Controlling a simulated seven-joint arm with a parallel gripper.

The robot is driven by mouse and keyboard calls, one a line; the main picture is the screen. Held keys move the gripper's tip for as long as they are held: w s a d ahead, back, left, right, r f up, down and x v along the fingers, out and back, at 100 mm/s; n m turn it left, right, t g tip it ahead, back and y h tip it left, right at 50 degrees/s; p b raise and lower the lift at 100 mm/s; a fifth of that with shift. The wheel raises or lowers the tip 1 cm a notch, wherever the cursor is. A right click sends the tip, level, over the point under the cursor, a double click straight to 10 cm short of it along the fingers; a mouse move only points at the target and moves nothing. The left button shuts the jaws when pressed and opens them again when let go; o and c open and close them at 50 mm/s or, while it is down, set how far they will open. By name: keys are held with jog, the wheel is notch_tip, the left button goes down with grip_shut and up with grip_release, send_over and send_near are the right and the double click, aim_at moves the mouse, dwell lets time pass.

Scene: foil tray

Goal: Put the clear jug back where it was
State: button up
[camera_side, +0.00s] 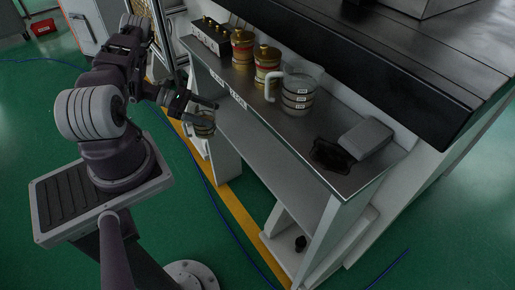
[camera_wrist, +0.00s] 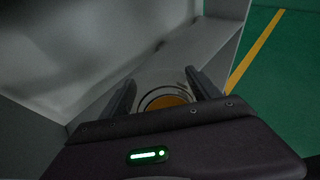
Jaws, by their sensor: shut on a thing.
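My gripper (camera_side: 206,104) is shut on a clear jug (camera_side: 203,126) with amber contents and a pale label. The jug hangs beside the left end of the metal bench top, out over its edge. In the wrist view my gripper (camera_wrist: 160,90) has one finger on each side of the clear jug (camera_wrist: 152,77), and an orange disc shows inside it. The jug's base and handle cannot be made out. On the bench top (camera_side: 318,128) stands a whitish, banded vessel with a handle (camera_side: 298,94), apart from my gripper.
Two brass canisters (camera_side: 243,45) and a black block with knobs (camera_side: 210,35) stand on the bench's far left part. A dark puddle (camera_side: 328,155) lies beside a grey block (camera_side: 366,138) at the right. A lower shelf (camera_side: 262,155) runs underneath.

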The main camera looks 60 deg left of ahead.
jog(key=shift+m+g+h, duration=0.4)
jog(key=shift+m, duration=0.1)
jog(key=w+d+f, duration=0.1)
jog(key=w+d, duration=0.3)
jog(key=d, duration=0.1)
jog(key=w+d+f, duration=0.1)
jog(key=w+d, duration=0.3)
jog(key=d, duration=0.1)
jog(key=w+d+f, duration=0.1)
jog(key=w+d, duration=0.3)
jog(key=d, duration=0.2)
jog(key=shift+w, duration=0.3)
jog(key=shift+f, duration=0.1)
jog(key=o, duration=1.8)
jog(key=shift+f, duration=0.1)
jog(key=shift+c, duration=0.2)
jog(key=shift+a, duration=0.1)
